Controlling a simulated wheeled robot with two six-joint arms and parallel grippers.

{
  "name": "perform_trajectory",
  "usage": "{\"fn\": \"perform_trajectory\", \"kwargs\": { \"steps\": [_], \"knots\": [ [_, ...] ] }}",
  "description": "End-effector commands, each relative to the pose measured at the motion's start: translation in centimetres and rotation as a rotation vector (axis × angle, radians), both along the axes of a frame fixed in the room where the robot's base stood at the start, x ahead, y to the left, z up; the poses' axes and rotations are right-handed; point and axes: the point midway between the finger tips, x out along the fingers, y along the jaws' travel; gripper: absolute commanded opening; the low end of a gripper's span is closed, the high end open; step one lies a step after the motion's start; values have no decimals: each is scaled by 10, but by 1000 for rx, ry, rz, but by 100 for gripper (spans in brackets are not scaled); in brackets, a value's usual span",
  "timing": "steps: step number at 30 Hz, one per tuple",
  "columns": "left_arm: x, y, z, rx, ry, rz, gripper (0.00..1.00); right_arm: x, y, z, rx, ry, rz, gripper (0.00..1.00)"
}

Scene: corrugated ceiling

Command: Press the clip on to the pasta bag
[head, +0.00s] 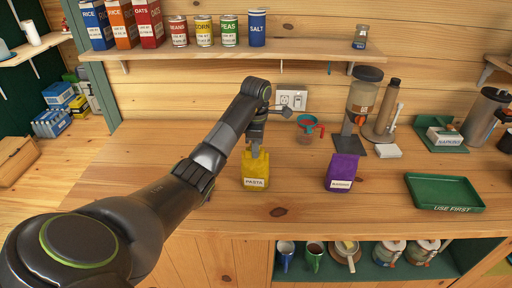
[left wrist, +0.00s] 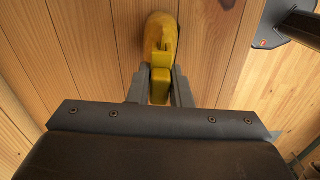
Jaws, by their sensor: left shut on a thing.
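The yellow pasta bag (head: 255,172) stands upright on the wooden counter, its PASTA label facing me. My left gripper (head: 255,148) points down right at the top of the bag. In the left wrist view, my left gripper (left wrist: 160,88) is shut on a bright yellow piece that looks like the clip (left wrist: 160,82). The darker yellow bag (left wrist: 158,28) shows just beyond it. The clip and bag are close in colour, and I cannot tell whether the clip is seated on the bag's top edge. My right gripper is not in view.
A purple bag (head: 343,172) stands to the right, with a green USE FIRST tray (head: 444,192) farther right. A dispenser (head: 362,100) and a red-handled cup (head: 308,128) stand behind. A shelf (head: 290,51) of cans and boxes hangs above. The counter around the pasta bag is clear.

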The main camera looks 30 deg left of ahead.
Motion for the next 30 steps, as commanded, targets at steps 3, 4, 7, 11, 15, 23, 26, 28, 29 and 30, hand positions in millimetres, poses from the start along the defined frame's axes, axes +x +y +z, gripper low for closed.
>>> {"fn": "perform_trajectory", "kwargs": {
  "steps": [3,4,7,11,15,23,26,28,29,30],
  "knots": [
    [0,0,-1,0,-1,0,0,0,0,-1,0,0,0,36],
    [0,0,-1,0,-1,0,0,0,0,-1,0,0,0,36],
    [0,0,0,0,-1,0,0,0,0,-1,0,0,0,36],
    [0,0,0,0,-1,0,0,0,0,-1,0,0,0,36],
    [0,0,-1,0,-1,0,0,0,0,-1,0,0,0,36],
    [0,0,-2,0,0,0,0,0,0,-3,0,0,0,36],
    [0,0,-2,0,0,0,0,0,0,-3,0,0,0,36],
    [0,0,-2,0,0,0,25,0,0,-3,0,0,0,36],
    [0,0,-2,0,0,0,29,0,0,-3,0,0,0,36],
    [0,0,-3,0,0,0,34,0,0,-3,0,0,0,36]
  ]
}}
